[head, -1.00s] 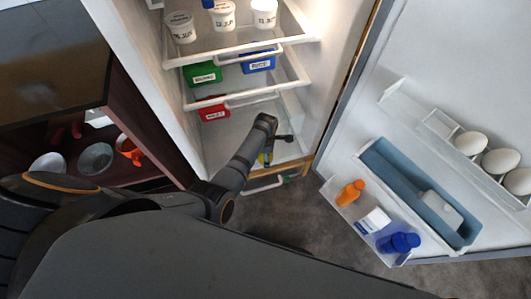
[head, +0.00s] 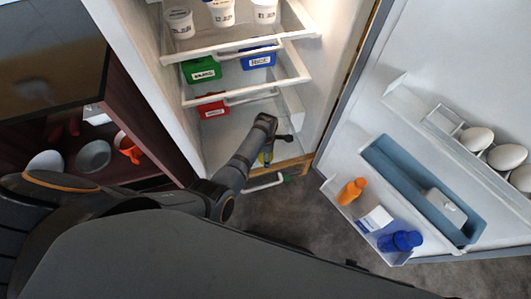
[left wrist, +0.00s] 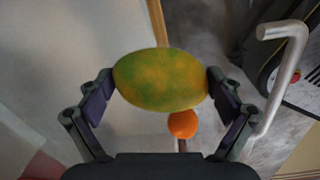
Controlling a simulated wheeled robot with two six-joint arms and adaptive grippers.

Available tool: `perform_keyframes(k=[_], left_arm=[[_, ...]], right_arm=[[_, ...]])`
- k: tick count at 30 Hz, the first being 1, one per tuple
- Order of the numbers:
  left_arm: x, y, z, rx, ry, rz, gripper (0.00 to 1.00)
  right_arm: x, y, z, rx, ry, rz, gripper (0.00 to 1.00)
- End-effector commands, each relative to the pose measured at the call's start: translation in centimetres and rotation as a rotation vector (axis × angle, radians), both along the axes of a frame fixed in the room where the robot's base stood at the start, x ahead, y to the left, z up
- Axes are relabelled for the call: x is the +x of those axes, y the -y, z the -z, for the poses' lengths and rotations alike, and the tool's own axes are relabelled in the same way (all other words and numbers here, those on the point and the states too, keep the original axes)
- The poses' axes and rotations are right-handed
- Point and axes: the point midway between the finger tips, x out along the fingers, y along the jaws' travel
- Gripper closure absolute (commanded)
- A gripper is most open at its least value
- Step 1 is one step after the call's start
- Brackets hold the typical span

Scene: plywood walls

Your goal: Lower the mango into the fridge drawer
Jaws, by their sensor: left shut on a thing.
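The mango (left wrist: 160,78), green and yellow-orange, is held crosswise between the two fingers of my left gripper (left wrist: 161,88) in the left wrist view. The fridge drawer's white handle (head: 264,181) is just below the gripper; a bar handle (left wrist: 275,85) also shows at right in the left wrist view. The drawer's inside is mostly hidden by my arm. My right gripper is out of view.
An orange round fruit (left wrist: 182,124) lies below the mango in the left wrist view. Fridge shelves above hold white tubs (head: 222,12) and green, blue and red boxes (head: 213,106). The open door (head: 400,45) at right carries eggs and bottles.

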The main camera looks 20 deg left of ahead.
Motion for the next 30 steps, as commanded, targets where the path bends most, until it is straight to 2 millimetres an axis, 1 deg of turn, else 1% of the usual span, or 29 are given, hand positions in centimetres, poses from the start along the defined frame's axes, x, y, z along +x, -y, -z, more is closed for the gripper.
perform_keyframes(k=[30], left_arm=[[0.1, 0.0, 1.5, 0.0, 0.001, 0.0, 0.69]], right_arm=[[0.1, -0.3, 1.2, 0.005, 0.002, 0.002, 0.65]])
